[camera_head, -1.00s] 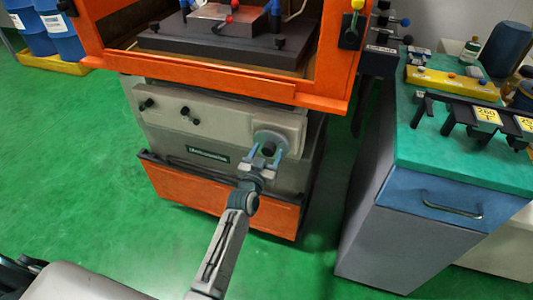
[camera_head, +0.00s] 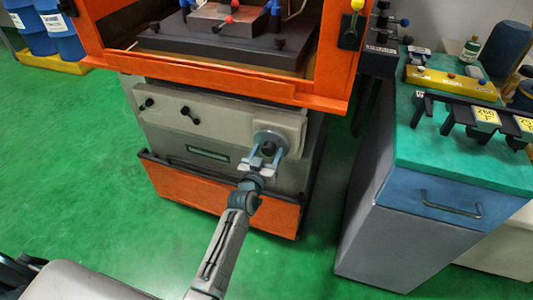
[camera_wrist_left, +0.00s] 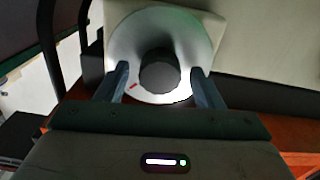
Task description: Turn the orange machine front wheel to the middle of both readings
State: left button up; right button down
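The orange machine (camera_head: 220,205) stands ahead, with a grey front panel. Its front wheel (camera_head: 268,137) is a round light disc with a dark central knob on the right of that panel. In the left wrist view the wheel (camera_wrist_left: 126,50) has a red mark at its lower left, beside the dark knob (camera_wrist_left: 160,72). My left gripper (camera_head: 265,157) is in front of the wheel. In the left wrist view the gripper (camera_wrist_left: 163,88) is open, one finger on each side of the knob, with gaps to it. The readings cannot be made out. My right gripper is out of view.
Small black levers (camera_head: 185,112) stick out of the panel to the left of the wheel. A grey cabinet with a green top (camera_head: 430,160) stands at the right, carrying a yellow block (camera_head: 450,82) and a black rack. The green floor (camera_head: 70,150) at left is clear.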

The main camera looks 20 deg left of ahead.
pick_arm(q)
jog(key=shift+s+f, duration=0.15)
jog(key=shift+s, duration=0.35)
jog(key=s+b, duration=0.2)
jog(key=s, duration=0.8)
jog(key=shift+a+b, duration=0.2)
jog(key=shift+b, duration=0.15)
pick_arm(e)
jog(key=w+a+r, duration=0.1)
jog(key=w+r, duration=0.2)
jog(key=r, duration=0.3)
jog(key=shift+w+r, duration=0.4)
pick_arm(q)
jog(key=shift+w, duration=0.1)
